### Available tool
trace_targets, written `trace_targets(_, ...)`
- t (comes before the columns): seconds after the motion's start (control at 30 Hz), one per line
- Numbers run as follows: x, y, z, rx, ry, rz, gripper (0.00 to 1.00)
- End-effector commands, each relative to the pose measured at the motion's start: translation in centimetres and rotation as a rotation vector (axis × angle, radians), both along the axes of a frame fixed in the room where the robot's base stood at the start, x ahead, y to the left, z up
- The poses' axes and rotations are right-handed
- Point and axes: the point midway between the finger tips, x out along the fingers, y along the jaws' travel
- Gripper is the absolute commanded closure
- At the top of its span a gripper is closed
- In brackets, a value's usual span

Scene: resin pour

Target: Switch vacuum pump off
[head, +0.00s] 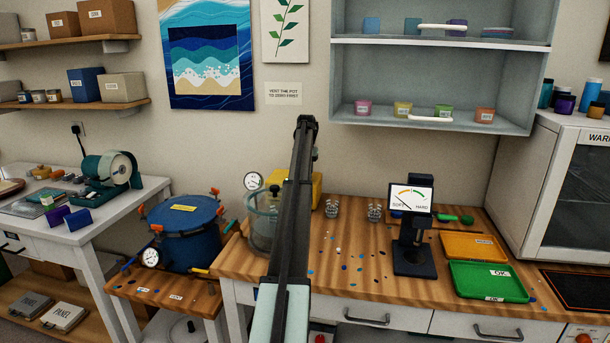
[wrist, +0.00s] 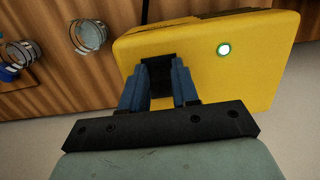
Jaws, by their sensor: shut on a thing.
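The vacuum pump appears to be the yellow box, partly hidden behind my arm in the head view (head: 317,189) and large in the wrist view (wrist: 265,75). A black switch piece (wrist: 158,66) stands on its face. My gripper (wrist: 159,75) has its two blue fingers on either side of this black piece and is shut on it. A round lamp (wrist: 223,49) on the pump's face glows whitish green. My gripper is hidden in the head view. Whether the switch is on or off cannot be read from its position.
A clear vacuum chamber (head: 262,222) stands left of the pump, partly behind my arm. Two glass cups (head: 374,212) stand to the right. A black hardness gauge (head: 414,240) and a green tray (head: 488,282) are further right. A blue pressure pot (head: 186,236) is at left.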

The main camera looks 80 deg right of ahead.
Motion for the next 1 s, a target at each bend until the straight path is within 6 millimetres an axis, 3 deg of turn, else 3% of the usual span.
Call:
trace_targets(0.37, 0.00, -0.08, 0.06, 0.028, 0.000, 0.000, 1.00)
trace_targets(0.4, 0.00, -0.08, 0.06, 0.027, 0.000, 0.000, 0.66)
trace_targets(0.63, 0.00, -0.08, 0.05, 0.027, 0.000, 0.000, 0.45)
trace_targets(1.0, 0.01, -0.17, 0.47, 0.027, 0.000, 0.000, 0.45)
